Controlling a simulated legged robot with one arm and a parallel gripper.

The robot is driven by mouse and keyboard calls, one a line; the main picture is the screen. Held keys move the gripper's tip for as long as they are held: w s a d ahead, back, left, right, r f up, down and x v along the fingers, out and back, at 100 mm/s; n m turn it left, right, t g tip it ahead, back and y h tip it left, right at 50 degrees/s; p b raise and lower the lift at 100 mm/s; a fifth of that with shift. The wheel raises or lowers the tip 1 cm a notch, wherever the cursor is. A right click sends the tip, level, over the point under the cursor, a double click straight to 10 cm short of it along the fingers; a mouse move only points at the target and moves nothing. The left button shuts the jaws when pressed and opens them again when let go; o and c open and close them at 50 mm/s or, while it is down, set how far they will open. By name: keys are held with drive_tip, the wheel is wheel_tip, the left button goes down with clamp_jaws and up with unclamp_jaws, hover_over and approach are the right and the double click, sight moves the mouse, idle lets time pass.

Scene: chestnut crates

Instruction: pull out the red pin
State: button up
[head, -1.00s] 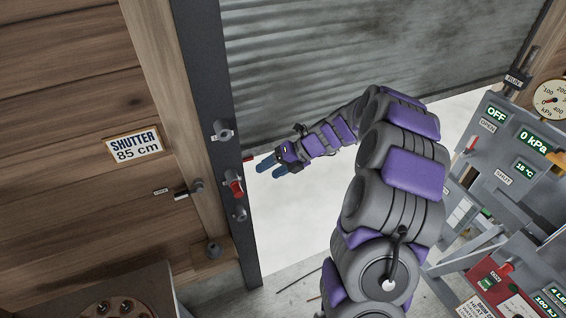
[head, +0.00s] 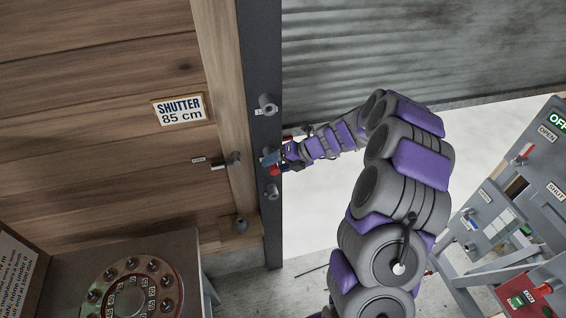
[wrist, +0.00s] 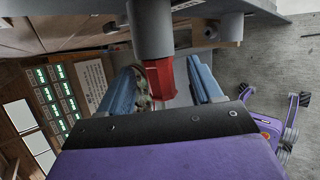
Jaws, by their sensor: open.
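The red pin (wrist: 160,80) shows in the wrist view as a red end sticking out of a grey cylindrical holder. It lies between the two blue fingers of my gripper (wrist: 165,88), which are apart with a gap on its right side. In the head view my gripper (head: 270,158) is at the dark door post, and the red pin (head: 274,171) is partly hidden by the fingers. I cannot tell whether the left finger touches the pin.
The dark post (head: 262,215) carries grey knobs above and below the pin. The corrugated shutter (head: 400,50) hangs behind my arm, with an open gap under it. A dial box (head: 180,255) stands at lower left, and control panels (head: 495,215) at right.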

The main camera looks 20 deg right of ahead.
drive_tip(key=shift+a, duration=0.3)
drive_tip(key=shift+c, duration=1.3)
drive_tip(key=shift+d, duration=0.5)
drive_tip(key=c, duration=0.5)
drive_tip(key=shift+a, duration=0.1)
drive_tip(key=c, duration=0.4)
drive_tip(key=o, duration=0.5)
clamp_jaws()
drive_tip(key=shift+s+p, duration=0.6)
drive_tip(key=shift+p, duration=0.2)
